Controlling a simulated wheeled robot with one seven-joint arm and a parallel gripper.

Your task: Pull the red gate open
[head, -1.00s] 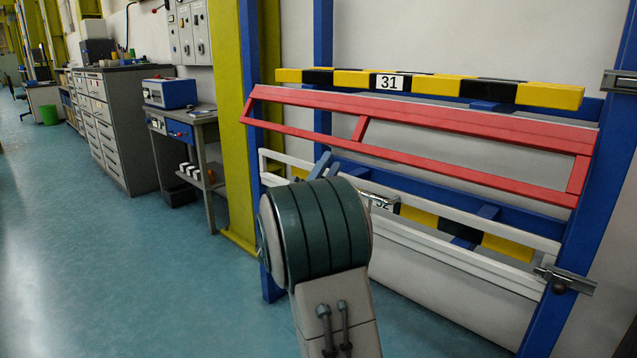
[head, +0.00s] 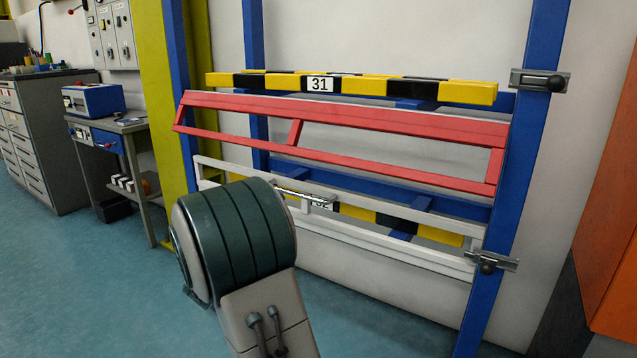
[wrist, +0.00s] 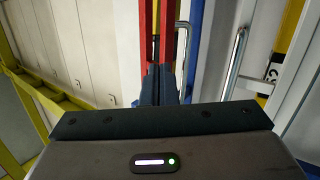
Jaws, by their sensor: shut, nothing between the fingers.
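The red gate (head: 400,120) hangs between the blue posts, under the yellow and black bar numbered 31. It is tilted, with its lower rail out from the frame. In the wrist view, red bars (wrist: 168,30) run up just beyond my gripper (wrist: 161,72). The dark fingers are together and empty, and their tips are close to the red bars; I cannot tell if they touch. A curved metal handle (wrist: 181,40) shows just right of the red bars. In the head view my arm hides the gripper.
Below is a white gate (head: 400,258) with a metal handle (head: 305,195). Metal latches sit on the right blue post, one high (head: 538,80) and one low (head: 490,262). A workbench (head: 125,130) stands left and an orange panel (head: 610,230) right. The floor at left is clear.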

